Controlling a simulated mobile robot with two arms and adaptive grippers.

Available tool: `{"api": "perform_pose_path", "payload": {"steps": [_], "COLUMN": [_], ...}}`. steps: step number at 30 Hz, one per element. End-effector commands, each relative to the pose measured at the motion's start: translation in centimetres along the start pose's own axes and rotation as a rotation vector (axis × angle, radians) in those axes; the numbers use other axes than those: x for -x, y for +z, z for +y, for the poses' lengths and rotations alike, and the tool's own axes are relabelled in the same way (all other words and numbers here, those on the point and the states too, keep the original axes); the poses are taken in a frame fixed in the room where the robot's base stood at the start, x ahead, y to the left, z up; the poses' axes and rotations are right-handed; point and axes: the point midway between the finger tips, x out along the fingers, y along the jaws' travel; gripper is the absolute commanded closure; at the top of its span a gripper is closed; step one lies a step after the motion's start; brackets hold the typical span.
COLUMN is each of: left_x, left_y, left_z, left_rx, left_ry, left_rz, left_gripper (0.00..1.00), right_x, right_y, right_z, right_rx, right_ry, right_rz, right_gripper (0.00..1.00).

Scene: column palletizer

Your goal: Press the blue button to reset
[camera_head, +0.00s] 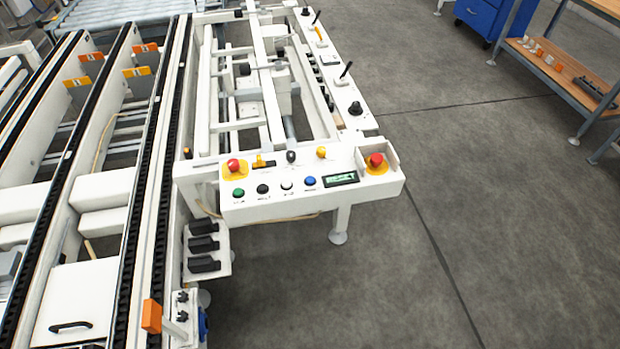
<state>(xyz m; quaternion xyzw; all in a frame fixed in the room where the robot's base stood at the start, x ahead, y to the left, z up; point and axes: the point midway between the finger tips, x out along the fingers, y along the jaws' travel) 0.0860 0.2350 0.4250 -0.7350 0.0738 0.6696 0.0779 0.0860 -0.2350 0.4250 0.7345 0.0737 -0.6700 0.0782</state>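A white control panel (375,191) sits at the front end of the machine frame, in the middle of the head view. The blue button (310,181) is on its lower row, just left of a small display (341,178) with green lettering too small to read surely. Left of the blue button are a white button (287,185), a black button (263,188) and a green button (238,192). Red mushroom buttons stand at the panel's left (233,165) and right (376,160). Neither of my grippers is in view.
Conveyor rails with black chains (150,190) fill the left side. A bare grey floor (450,230) lies right of and in front of the panel. A blue cabinet (481,14) and a wooden shelf rack (556,68) stand at the upper right.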

Motion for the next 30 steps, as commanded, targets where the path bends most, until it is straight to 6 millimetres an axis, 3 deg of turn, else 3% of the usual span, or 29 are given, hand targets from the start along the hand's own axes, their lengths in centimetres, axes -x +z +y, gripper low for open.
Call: {"api": "perform_pose_path", "payload": {"steps": [1,7,30], "left_x": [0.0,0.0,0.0], "left_y": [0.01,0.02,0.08], "left_z": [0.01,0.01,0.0], "left_rx": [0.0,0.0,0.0], "left_ry": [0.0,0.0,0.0], "left_rz": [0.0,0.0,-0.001], "left_gripper": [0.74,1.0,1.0], "right_x": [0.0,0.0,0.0], "right_y": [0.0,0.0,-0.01], "right_z": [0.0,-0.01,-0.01], "right_rx": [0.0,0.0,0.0], "right_ry": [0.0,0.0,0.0], "right_rz": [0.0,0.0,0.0], "right_gripper": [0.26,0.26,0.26]}}
